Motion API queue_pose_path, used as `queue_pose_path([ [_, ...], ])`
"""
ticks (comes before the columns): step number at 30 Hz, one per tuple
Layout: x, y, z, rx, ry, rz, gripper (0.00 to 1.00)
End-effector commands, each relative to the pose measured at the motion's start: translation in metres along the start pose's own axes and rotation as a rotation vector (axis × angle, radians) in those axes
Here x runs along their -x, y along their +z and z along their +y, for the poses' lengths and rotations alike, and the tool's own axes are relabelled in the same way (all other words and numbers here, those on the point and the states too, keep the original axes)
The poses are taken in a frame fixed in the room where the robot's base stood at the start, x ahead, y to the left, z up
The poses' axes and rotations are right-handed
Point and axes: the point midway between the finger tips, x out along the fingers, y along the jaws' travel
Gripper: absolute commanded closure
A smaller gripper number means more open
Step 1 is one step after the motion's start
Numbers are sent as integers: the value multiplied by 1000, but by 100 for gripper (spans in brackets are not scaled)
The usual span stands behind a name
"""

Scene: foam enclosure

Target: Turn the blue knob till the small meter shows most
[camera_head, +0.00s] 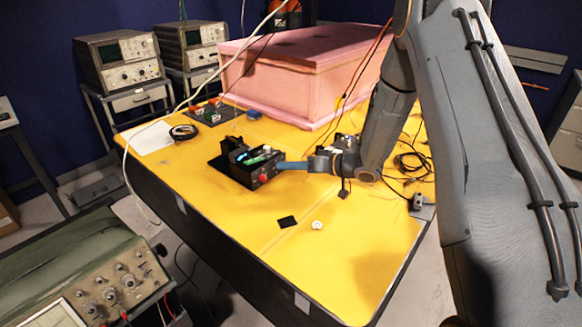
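A small black box (245,172) stands on the yellow table, left of my gripper. A lit green strip (256,158) shows on its top and may be the small meter; its reading is too small to tell. A red knob (263,178) is on its near face. My gripper (284,166) reaches in from the right, its blue finger part level and its tip at the right side of the box. I cannot make out the blue knob; the gripper's tip may cover it. Whether the fingers are open or shut on something cannot be seen.
A large pink foam box (300,75) stands behind on the yellow table (340,250). Loose cables (412,163) lie right of my gripper. A black pad (287,221) and a small white round piece (317,225) lie in front. The table's front is otherwise clear.

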Motion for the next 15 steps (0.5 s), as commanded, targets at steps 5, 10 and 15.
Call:
queue_pose_path([
  [5, -1, 0, -1, 1, -2, -1, 63],
  [10, 2, 0, -1, 1, -2, -1, 63],
  [15, 23, 0, 1, 1, 1, 0, 63],
])
